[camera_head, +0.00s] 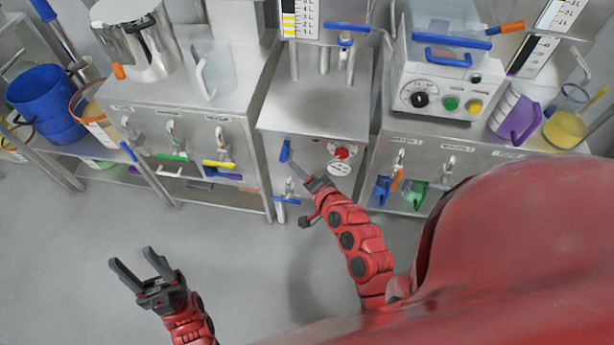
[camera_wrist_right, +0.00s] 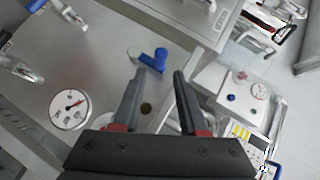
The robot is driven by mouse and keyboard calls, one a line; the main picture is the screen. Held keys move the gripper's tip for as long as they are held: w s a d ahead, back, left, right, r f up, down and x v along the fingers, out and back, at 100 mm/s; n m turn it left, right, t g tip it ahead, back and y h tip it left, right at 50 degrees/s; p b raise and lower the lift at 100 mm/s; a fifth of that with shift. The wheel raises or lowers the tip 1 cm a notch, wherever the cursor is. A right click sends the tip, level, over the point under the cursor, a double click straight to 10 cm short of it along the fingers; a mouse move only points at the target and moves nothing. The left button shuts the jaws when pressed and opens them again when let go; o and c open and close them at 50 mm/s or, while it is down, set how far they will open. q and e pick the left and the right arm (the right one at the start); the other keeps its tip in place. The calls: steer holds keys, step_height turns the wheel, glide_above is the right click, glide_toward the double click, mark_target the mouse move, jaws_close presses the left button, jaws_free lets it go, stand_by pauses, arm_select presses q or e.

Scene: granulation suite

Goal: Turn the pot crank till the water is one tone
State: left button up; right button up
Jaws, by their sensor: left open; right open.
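A steel pot (camera_head: 135,42) stands on the left cabinet in the head view, with an orange grip (camera_head: 118,71) low on its side. I cannot tell whether this grip is the crank, and the water inside is not visible. My left gripper (camera_head: 130,256) is open and empty above the floor, well in front of the left cabinet. My right gripper (camera_head: 300,167) is open at the middle cabinet's front. In the right wrist view, a blue handle (camera_wrist_right: 158,60) on the steel panel lies just beyond its fingertips (camera_wrist_right: 159,74); contact is not visible.
A red knob (camera_head: 342,152) and a dial gauge (camera_head: 340,168) sit on the middle cabinet (camera_head: 312,118). A control box (camera_head: 445,85) and a beaker of yellow liquid (camera_head: 566,128) stand to the right. A blue bucket (camera_head: 42,100) is far left. The left floor is clear.

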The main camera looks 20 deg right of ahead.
mark_target(286, 156)
steer(key=x, duration=1.3)
steer(key=shift+r, duration=0.1)
jaws_close()
